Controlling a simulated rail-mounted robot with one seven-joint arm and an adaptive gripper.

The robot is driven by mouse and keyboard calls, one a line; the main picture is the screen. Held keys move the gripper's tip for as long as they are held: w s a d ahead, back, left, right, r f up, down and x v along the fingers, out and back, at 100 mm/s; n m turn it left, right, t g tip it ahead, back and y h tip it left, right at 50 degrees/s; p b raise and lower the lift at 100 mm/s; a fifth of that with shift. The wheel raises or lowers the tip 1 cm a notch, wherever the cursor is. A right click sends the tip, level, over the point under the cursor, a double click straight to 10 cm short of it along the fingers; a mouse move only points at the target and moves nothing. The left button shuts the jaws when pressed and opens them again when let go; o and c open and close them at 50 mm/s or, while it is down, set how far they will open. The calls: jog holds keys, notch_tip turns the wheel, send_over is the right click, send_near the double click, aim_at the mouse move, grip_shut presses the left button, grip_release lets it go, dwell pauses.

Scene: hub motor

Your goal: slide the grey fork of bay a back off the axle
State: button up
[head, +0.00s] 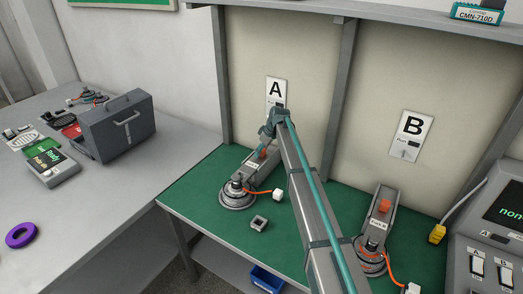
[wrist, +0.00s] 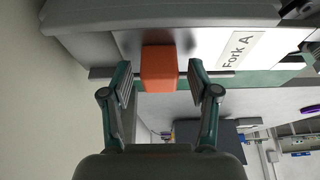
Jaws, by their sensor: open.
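The grey fork of bay A (head: 251,170) lies on the green bench below the "A" sign. Its front end is at the round hub motor (head: 238,192), and an orange cable runs from the motor. In the wrist view the fork (wrist: 217,45) carries a "Fork A" label and an orange block-shaped handle (wrist: 158,68). My gripper (wrist: 159,82) is open, with one finger on each side of the orange handle and a visible gap on both sides. In the head view my arm reaches over the bench, and my gripper (head: 264,137) is at the fork's rear. The axle is too small to make out.
Bay B's fork (head: 379,212) and motor (head: 370,256) sit to the right of my arm. A small grey square part (head: 259,223) lies on the bench near motor A. A divider post (head: 341,85) stands between the bays. A grey case (head: 117,128) stands on the left table.

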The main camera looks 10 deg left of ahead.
jog(key=shift+c, duration=0.3)
grip_shut()
jog(key=w+d+b, duration=0.1)
jog(key=w, duration=0.1)
jog(key=w+d+b, duration=0.1)
jog(key=w, duration=0.1)
jog(key=w+d+b, duration=0.1)
jog(key=w, duration=0.1)
jog(key=shift+w+f, duration=0.1)
jog(key=shift+w, duration=0.15)
jog(key=shift+w+d, duration=0.1)
jog(key=shift+r, duration=0.25)
jog(key=shift+o, duration=0.3)
grip_release()
jog(key=shift+f, duration=0.1)
